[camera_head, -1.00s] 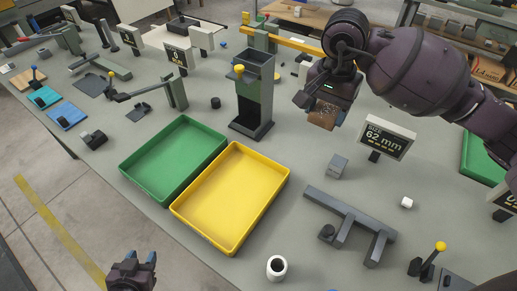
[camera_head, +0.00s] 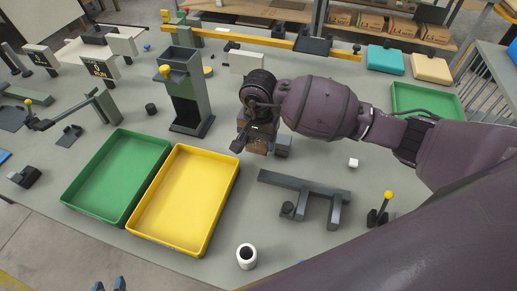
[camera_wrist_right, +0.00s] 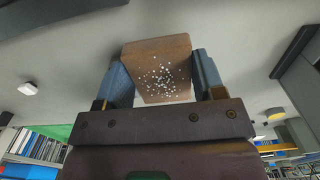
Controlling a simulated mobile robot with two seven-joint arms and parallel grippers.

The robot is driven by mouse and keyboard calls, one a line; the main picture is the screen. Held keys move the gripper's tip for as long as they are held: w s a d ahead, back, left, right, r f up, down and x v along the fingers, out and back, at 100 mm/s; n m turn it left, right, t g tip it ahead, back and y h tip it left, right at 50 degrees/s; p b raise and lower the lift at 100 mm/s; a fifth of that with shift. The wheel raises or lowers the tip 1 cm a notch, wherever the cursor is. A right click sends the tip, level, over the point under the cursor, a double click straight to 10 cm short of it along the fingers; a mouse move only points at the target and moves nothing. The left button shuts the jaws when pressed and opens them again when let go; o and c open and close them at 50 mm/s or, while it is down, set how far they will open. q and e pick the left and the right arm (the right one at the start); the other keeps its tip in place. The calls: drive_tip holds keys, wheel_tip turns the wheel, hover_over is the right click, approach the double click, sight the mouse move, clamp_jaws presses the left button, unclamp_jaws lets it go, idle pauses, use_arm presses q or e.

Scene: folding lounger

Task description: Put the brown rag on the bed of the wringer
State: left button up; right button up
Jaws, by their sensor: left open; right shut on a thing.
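The brown rag (camera_wrist_right: 158,75) looks like a thick brown block with white specks on its face. My right gripper (camera_wrist_right: 163,85) is shut on it, with a blue-grey finger on each side. In the head view the rag (camera_head: 257,146) shows partly below my right gripper (camera_head: 250,138), above the bench. A tall grey upright frame with a yellow knob and a flat base (camera_head: 190,128) stands left of this gripper; it may be the wringer, but I cannot be sure. The rag is apart from it. My left gripper (camera_head: 108,285) is open at the bottom edge, only its blue fingertips showing.
A green tray (camera_head: 115,180) and a yellow tray (camera_head: 185,200) lie in front of the upright frame. A grey block (camera_head: 283,145) is close beside my right gripper. A grey bracket (camera_head: 305,188), a white cup (camera_head: 246,257) and a yellow-knobbed lever (camera_head: 383,207) stand nearer.

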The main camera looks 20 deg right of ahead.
sight(259, 157)
drive_tip(key=shift+f, duration=2.25)
drive_tip(key=shift+f, duration=0.15)
drive_tip(key=o, duration=1)
